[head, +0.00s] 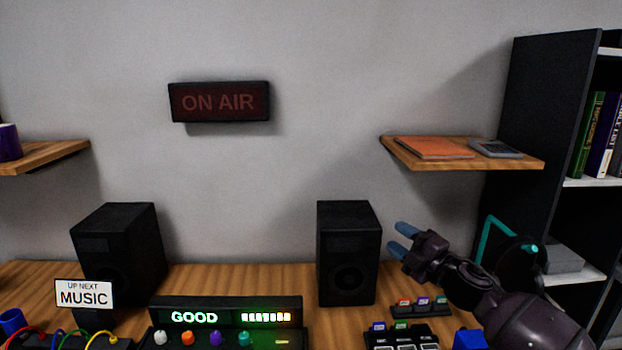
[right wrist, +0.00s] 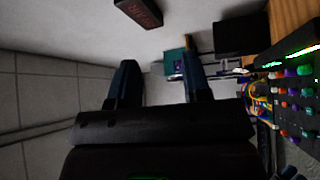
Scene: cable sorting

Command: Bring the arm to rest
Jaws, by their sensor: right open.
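My right gripper (head: 399,239) is open and empty in the head view. It is raised above the right side of the desk, just right of the right speaker, and its blue-grey fingertips point up and left. In the right wrist view its two dark blue fingers (right wrist: 160,82) stand apart with nothing between them. My left gripper is in neither view.
Black speakers (head: 348,252) and (head: 120,250) stand on the wooden desk (head: 240,275). A console display (head: 226,314) reads GOOD. A sign (head: 84,293) reads MUSIC. Colored cables (head: 100,338) lie lower left. A shelf (head: 460,160) and a dark bookcase (head: 540,100) stand right.

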